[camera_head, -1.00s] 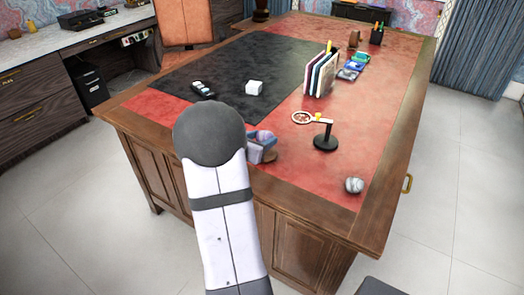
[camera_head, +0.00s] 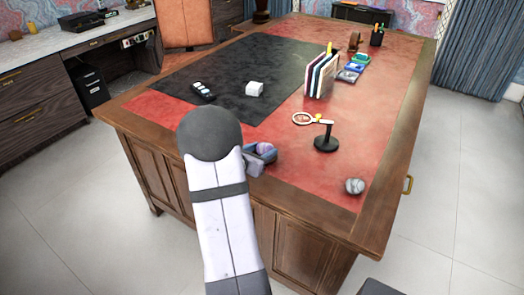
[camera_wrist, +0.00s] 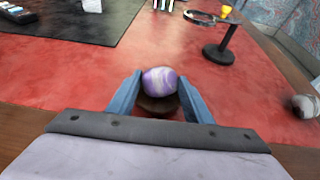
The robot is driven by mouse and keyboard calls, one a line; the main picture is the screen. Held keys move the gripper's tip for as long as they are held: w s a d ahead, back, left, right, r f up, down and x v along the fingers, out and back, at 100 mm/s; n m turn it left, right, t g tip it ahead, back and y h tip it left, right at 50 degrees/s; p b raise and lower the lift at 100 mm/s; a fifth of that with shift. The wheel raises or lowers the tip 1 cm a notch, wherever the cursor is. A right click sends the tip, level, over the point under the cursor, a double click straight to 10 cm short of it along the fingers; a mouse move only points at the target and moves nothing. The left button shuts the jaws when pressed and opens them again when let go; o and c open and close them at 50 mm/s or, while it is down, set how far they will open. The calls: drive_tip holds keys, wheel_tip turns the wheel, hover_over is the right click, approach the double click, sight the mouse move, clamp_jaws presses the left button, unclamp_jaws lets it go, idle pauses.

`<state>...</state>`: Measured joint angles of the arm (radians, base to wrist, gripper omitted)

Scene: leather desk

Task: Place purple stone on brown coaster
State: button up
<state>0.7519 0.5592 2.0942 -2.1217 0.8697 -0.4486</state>
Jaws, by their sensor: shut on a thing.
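The purple stone (camera_wrist: 160,80) is a rounded, purple-and-white swirled stone. It sits between the two blue-grey fingers of my gripper (camera_wrist: 160,97), which is shut on it. The stone also shows in the head view (camera_head: 265,148) at the desk's near edge, beyond my arm. The brown coaster (camera_wrist: 158,105) is a dark round disc directly under the stone in the wrist view, partly covered by it. I cannot tell whether the stone touches the coaster. The coaster is hidden in the head view.
A magnifying glass on a black stand (camera_head: 326,143) is to the right of my gripper. A grey banded stone (camera_head: 354,186) lies near the right corner. Upright books (camera_head: 321,75) stand farther back.

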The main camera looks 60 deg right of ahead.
drive_tip(key=shift+f, duration=0.15)
drive_tip(key=o, duration=1.1)
drive_tip(key=shift+o, duration=0.2)
drive_tip(key=shift+a+r, duration=0.1)
drive_tip(key=shift+r, duration=0.15)
drive_tip(key=v, duration=1.1)
drive_tip(key=shift+s+a+r, duration=0.1)
drive_tip(key=shift+a, duration=0.3)
drive_tip(key=shift+a, duration=0.1)
